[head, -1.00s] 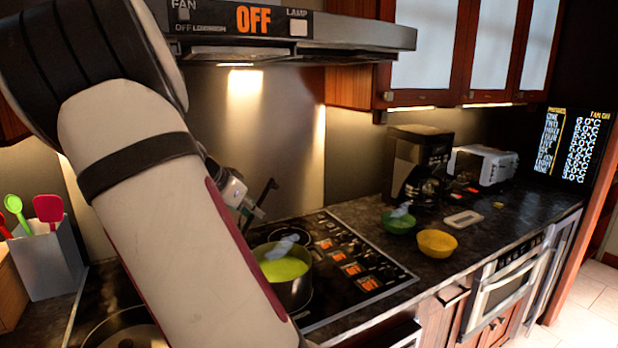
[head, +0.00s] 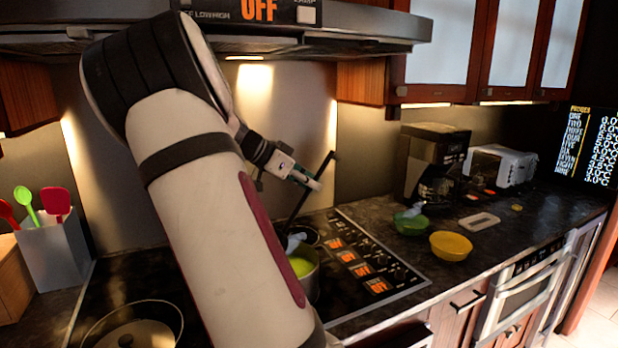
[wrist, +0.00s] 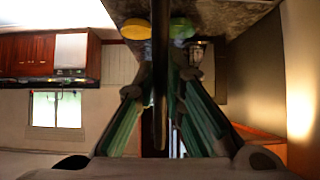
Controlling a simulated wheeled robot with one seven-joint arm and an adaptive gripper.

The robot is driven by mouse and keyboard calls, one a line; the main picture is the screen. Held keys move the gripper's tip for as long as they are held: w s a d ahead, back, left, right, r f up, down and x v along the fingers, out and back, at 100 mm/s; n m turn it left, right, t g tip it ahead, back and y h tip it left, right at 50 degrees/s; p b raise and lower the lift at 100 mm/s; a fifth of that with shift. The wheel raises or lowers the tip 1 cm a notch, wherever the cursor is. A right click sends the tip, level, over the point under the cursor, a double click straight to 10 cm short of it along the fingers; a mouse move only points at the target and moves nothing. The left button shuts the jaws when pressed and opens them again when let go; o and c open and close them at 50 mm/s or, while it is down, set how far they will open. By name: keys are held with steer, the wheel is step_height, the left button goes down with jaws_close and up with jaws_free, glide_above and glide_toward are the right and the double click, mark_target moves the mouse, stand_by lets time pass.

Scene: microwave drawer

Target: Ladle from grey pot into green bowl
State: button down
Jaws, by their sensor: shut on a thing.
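My gripper (head: 304,178) is shut on the dark handle of the ladle (head: 326,164), above the cooktop. The handle slants from upper right down towards the grey pot (head: 312,283). In the wrist view the handle (wrist: 160,75) runs between the two green-lined fingers (wrist: 160,105). The ladle's lower end is hard to see, so I cannot tell whether it is in or above the pot. The pot holds yellow-green soup, and my arm hides its left part. The green bowl (head: 411,226) stands on the counter to the right, with a greyish wisp over it; it also shows in the wrist view (wrist: 181,29).
A yellow bowl (head: 451,246) stands just right of the green bowl. A coffee maker (head: 433,165) and toaster (head: 500,165) stand behind. The range hood (head: 350,40) hangs above my arm. A lidded pot (head: 135,335) is at front left. Cooktop controls (head: 360,262) lie between pot and bowls.

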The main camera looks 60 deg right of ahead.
step_height(320, 180, down, 12)
steer(key=b, duration=0.5)
steer(key=shift+s+d, duration=0.15)
steer(key=shift+d, duration=0.1)
stand_by(0.4)
steer(key=shift+r, duration=0.1)
steer(key=shift+r, duration=0.15)
stand_by(0.8)
